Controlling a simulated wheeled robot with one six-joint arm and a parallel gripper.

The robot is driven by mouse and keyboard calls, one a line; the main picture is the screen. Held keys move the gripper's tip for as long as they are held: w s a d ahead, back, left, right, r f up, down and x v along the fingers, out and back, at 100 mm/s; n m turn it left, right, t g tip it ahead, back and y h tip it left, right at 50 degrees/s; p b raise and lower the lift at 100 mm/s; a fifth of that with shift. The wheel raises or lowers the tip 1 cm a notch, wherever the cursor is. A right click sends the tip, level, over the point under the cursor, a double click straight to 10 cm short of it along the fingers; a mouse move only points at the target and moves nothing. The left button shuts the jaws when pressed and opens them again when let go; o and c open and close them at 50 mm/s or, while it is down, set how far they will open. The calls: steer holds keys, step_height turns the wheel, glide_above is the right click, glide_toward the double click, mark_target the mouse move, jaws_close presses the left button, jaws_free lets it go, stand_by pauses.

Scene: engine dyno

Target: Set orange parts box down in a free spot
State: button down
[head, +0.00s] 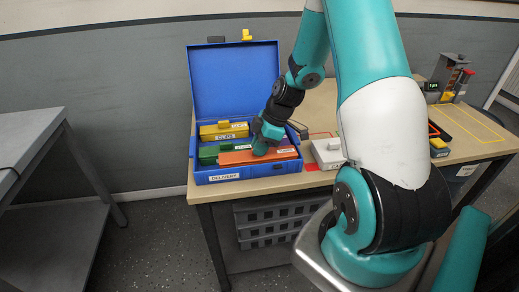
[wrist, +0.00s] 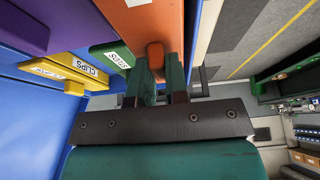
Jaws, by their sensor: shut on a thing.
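The orange parts box (head: 240,157) is at the front of the open blue case (head: 232,85), which is labelled DELIVERY. It lies along the case's front wall; I cannot tell whether it rests on the case floor or is slightly raised. My gripper (head: 261,150) comes down from above onto its middle. In the wrist view, the orange box (wrist: 150,25) has a small raised handle, and the fingers of my gripper (wrist: 157,72) are shut on that handle. The lower sides of the box are hidden.
In the case are a green box (head: 208,155), a yellow CLIPS box (head: 222,131) and a purple box (wrist: 22,28). A pale grey box (head: 326,155) stands right of the case on the workbench (head: 250,190). A yellow-outlined area (head: 470,120) is farther right.

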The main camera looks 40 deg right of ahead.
steer(key=shift+f, duration=0.7)
steer(key=shift+f, duration=0.1)
steer(key=shift+f, duration=0.15)
steer(key=c, duration=1.1)
jaws_free()
steer(key=shift+r, duration=0.2)
